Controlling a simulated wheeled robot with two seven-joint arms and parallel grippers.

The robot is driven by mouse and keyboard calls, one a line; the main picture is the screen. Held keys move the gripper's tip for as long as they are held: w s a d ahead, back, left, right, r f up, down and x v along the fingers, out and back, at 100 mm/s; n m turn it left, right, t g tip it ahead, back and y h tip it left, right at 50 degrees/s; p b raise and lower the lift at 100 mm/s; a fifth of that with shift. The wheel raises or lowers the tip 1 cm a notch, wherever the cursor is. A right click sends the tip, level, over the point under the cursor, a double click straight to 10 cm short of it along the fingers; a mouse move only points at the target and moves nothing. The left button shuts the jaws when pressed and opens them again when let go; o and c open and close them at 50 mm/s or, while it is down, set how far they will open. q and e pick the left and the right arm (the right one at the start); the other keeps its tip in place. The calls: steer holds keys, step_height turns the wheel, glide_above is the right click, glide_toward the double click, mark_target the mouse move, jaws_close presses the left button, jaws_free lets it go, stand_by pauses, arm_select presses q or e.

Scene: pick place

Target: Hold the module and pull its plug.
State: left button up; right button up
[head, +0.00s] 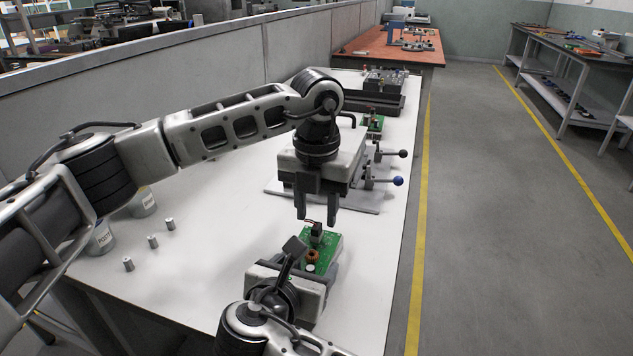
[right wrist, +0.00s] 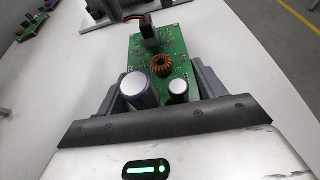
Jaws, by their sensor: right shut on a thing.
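The module is a green circuit board (head: 326,249) with a copper coil and capacitors, near the table's right edge. It also shows in the right wrist view (right wrist: 181,46). Its dark plug (head: 317,229), with a short cable, stands at the board's far end; the right wrist view shows the plug (right wrist: 149,40) on the board. My right gripper (head: 309,268) is shut on the module, a finger on each side. My left gripper (head: 316,212) points down, open and empty, just above and beyond the plug, apart from it in the picture. The plug's underside is hidden.
Beyond the module stands a grey fixture (head: 367,202) with black- and blue-knobbed levers. Another green board (head: 374,123) and a dark tray (head: 388,103) lie farther back. Metal cylinders (head: 153,242) and labelled cans (head: 101,238) stand at left. The white table between is clear.

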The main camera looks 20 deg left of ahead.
mark_target(317, 225)
arm_select(q)
steer(key=shift+f, duration=1.25)
jaws_close()
steer(key=shift+r, duration=0.3)
steer(key=shift+r, duration=0.9)
steer(key=shift+r, duration=2.05)
arm_select(e)
steer(key=o, duration=1.4)
steer(key=shift+o, duration=0.2)
